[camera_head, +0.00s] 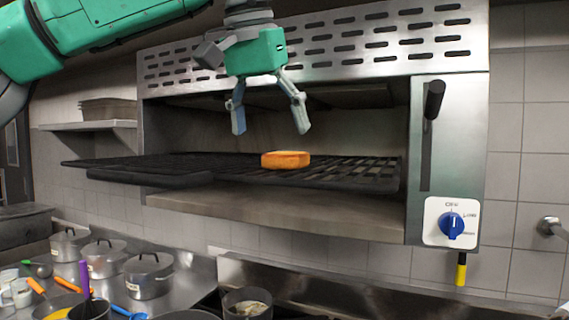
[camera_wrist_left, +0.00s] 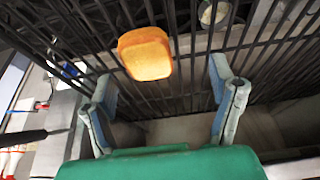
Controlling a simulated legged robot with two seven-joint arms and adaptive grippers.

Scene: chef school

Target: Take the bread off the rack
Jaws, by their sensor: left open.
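The bread (camera_head: 286,160) is a small golden-orange slice lying flat on the dark wire rack (camera_head: 215,165) of a steel grill oven. In the left wrist view the bread (camera_wrist_left: 146,54) lies on the bars, beyond the fingertips and between their lines. My left gripper (camera_head: 270,118) is open and empty, pointing down in front of the oven opening, above the bread and slightly left of it. In the left wrist view its two fingers (camera_wrist_left: 162,88) are spread apart with nothing between them. My right gripper is in neither view.
The oven's slotted steel hood (camera_head: 330,45) is close behind my left gripper. A blue knob (camera_head: 451,225) and a dark handle (camera_head: 433,100) are at the right. Several pots (camera_head: 148,276) and utensils stand on the counter below left. A wall shelf (camera_head: 88,125) is at the left.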

